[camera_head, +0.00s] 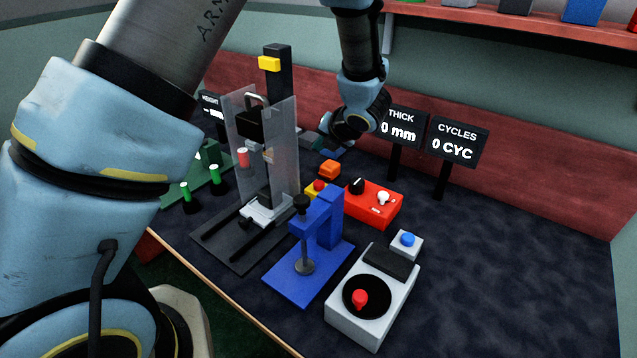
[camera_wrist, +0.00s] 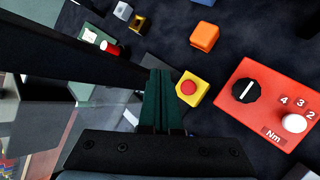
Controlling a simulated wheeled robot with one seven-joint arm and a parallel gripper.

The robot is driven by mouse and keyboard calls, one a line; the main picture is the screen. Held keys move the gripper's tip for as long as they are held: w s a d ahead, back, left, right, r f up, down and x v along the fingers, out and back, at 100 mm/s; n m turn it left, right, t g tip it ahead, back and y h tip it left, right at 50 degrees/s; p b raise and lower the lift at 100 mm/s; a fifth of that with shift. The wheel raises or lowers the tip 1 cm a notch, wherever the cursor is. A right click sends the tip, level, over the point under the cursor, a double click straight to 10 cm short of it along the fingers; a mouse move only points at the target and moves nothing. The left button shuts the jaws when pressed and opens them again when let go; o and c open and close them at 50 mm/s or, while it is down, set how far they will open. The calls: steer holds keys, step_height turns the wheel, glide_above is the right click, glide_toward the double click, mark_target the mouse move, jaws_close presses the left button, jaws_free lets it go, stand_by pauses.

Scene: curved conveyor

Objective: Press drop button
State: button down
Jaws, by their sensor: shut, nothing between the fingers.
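A round red button on a small yellow box (camera_head: 313,191) stands at the foot of the clear-walled tower (camera_head: 280,150). No label marks it as the drop button. In the wrist view the yellow box (camera_wrist: 202,91) with its red button (camera_wrist: 188,88) sits just right of my fingers. My gripper (camera_wrist: 162,74) is shut and empty, its two dark green fingers together. In the picture the tips are left of and slightly above the button, and I see no contact. In the head view my wrist hangs behind and above the tower's right side; the fingertips are hard to make out there.
A red box (camera_head: 378,205) with a black knob and white knob stands right of the button. An orange block (camera_head: 329,169) lies behind it. A blue press (camera_head: 328,222) stands in front, with a white box (camera_head: 390,318) to its right. The table's right side is clear.

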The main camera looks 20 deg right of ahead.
mark_target(320, 186)
step_height(320, 186, down, 8)
steer(key=b, duration=0.5)
steer(key=shift+b, duration=0.4)
steer(key=shift+f+b, duration=0.4)
stand_by(1.2)
steer(key=shift+f+b, duration=0.35)
steer(key=shift+b, duration=0.1)
steer(key=shift+f+b, duration=0.6)
steer(key=shift+b, duration=0.05)
stand_by(0.6)
stand_by(0.3)
steer(key=shift+r+p, duration=0.7)
steer(key=shift+r, duration=0.35)
